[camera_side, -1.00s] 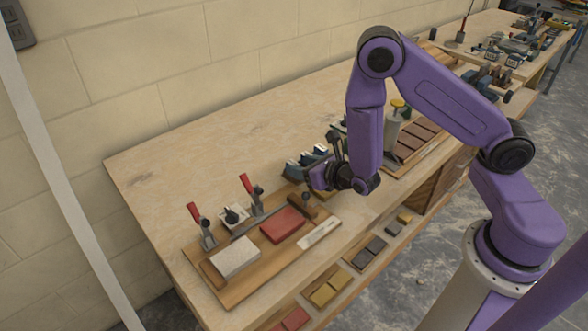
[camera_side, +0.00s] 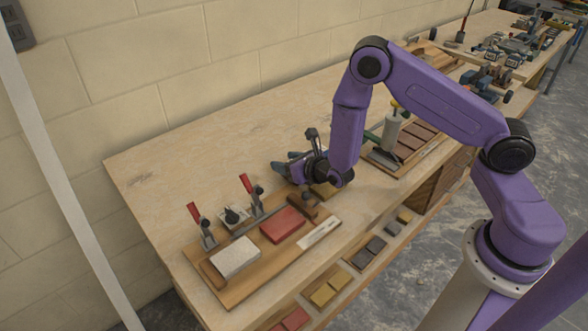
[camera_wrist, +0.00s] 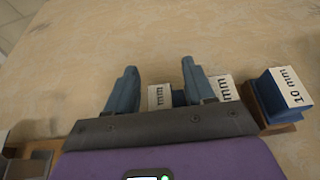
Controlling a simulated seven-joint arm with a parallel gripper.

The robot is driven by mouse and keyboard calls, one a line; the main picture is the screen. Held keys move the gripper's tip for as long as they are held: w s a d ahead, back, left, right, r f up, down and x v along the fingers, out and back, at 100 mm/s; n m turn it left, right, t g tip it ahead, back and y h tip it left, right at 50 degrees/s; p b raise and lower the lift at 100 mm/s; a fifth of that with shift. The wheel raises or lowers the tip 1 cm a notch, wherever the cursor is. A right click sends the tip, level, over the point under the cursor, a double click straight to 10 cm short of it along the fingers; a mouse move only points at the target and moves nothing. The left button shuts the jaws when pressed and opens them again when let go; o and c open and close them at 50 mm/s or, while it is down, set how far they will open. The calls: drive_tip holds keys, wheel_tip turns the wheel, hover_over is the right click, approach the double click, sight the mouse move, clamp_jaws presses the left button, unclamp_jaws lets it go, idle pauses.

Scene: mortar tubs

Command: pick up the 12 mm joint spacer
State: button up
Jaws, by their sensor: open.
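In the wrist view, my gripper (camera_wrist: 160,76) is open, its two blue-grey fingers apart. A labelled spacer (camera_wrist: 160,97) shows between the fingers, nearer my palm. A second labelled spacer (camera_wrist: 224,89) stands just right of the right finger. On both labels only "mm" is readable; the numbers are hidden, so I cannot tell which is the 12 mm joint spacer. A third blue spacer (camera_wrist: 291,87), at the far right, reads "10 mm". In the side view, my gripper hides most of the spacer group.
In the side view, a wooden board (camera_side: 225,290) with red-handled clamps, a white block (camera_side: 236,256) and a red block (camera_side: 283,225) lies left of my gripper. A tray with brown blocks (camera_side: 415,137) stands right. The bench toward the wall is clear.

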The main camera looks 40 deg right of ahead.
clamp_jaws()
drive_tip(key=shift+r, duration=0.1)
drive_tip(key=shift+r, duration=0.5)
wheel_tip(320, 180, up, 2)
drive_tip(key=shift+r, duration=0.1)
drive_tip(key=s+r, duration=0.4)
drive_tip(key=r, duration=0.1)
drive_tip(key=shift+s+d, duration=0.2)
drive_tip(key=shift+s, duration=0.05)
drive_tip(key=d+v, duration=0.1)
drive_tip(key=v, duration=0.9)
drive_tip(key=shift+r, duration=0.45)
